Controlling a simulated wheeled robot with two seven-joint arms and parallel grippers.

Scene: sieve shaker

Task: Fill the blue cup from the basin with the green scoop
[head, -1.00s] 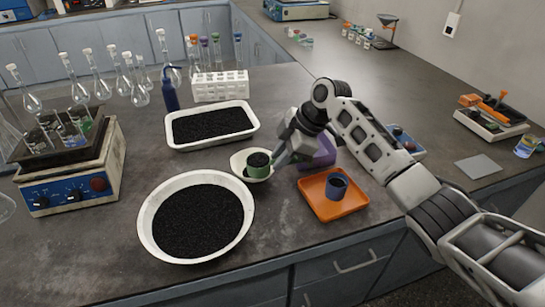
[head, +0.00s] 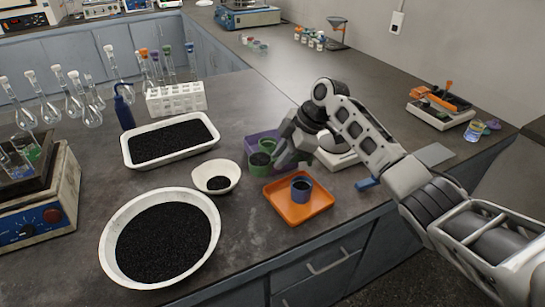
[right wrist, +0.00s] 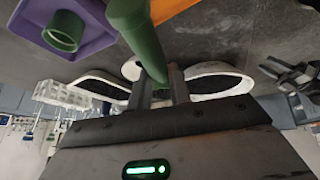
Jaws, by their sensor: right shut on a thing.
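The blue cup (head: 301,188) stands upright on an orange tray (head: 283,210). The large round white basin (head: 112,222) holds black granules. My right gripper (head: 284,156) is shut on the handle of the green scoop (head: 261,164). The scoop has dark granules in its mouth and is held in front of a purple tray, left of the blue cup. In the right wrist view the green handle (right wrist: 140,38) comes out between the fingers. I cannot tell how full the blue cup is.
A green cup (right wrist: 64,31) sits on the purple tray (right wrist: 93,40). A small white bowl (head: 229,168) with some granules stands left of the scoop. A white rectangular tray (head: 129,152) of granules, a blue bottle (head: 124,112) and a tube rack (head: 176,99) are behind.

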